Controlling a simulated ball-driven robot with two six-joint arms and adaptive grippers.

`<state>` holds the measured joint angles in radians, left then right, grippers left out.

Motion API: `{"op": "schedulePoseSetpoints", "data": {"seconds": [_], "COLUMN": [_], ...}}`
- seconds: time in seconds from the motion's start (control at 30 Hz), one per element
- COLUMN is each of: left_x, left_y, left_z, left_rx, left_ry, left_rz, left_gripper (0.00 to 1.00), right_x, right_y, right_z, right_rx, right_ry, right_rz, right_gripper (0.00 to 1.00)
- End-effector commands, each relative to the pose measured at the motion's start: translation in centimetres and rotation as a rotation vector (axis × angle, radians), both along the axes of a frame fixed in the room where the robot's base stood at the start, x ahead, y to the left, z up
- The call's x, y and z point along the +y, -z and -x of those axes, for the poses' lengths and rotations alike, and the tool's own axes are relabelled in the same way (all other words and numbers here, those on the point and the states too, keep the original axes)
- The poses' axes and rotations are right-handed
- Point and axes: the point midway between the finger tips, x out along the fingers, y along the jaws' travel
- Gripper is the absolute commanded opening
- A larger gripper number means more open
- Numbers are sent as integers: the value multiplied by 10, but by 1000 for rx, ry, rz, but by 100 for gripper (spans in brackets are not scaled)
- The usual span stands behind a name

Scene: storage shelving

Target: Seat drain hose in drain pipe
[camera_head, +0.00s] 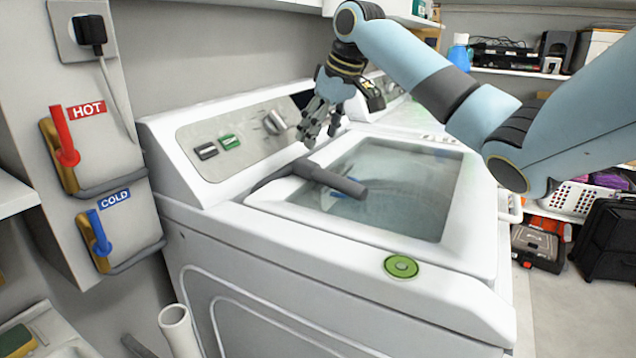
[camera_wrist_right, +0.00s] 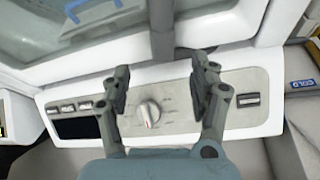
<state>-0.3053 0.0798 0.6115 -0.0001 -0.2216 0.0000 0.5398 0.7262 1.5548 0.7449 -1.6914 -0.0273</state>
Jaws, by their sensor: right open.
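The grey drain hose (camera_head: 335,179) lies across the washer's lid, its thick end pointing right over the glass. A thinner part curves left toward the control panel. In the right wrist view the hose (camera_wrist_right: 162,28) comes down from the top edge to between the fingertips, not visibly touching them. The white drain pipe (camera_head: 178,328) stands with its open top up, left of the washer at the bottom of the head view. My right gripper (camera_head: 318,120) is open and empty above the hose, near the control panel; its fingers also show in the wrist view (camera_wrist_right: 160,72). My left gripper is out of view.
The white washer (camera_head: 300,235) fills the middle; its control panel (camera_head: 240,140) has a round knob. Red HOT (camera_head: 66,140) and blue COLD (camera_head: 98,230) valves, and a plugged-in cord (camera_head: 115,95), are on the left wall. A green disc (camera_head: 401,266) is on the washer's front corner.

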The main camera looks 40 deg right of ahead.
Motion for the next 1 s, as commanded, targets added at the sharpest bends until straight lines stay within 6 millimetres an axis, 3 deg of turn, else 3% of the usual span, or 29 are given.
{"op": "schedulePoseSetpoints", "data": {"seconds": [0.1,0.27,0.63,0.93,1.0], "left_x": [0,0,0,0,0], "left_y": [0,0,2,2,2], "left_z": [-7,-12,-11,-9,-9], "left_rx": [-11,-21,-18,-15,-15], "left_ry": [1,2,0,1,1], "left_rz": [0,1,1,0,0], "left_gripper": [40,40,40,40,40], "right_x": [2,2,6,6,6], "right_y": [19,33,75,80,80], "right_z": [-8,-15,-39,-42,-42], "right_rx": [1,0,2,0,0], "right_ry": [0,-1,-1,-1,-1], "right_rz": [-3,-1,-2,2,2], "right_gripper": [62,62,62,62,52]}}
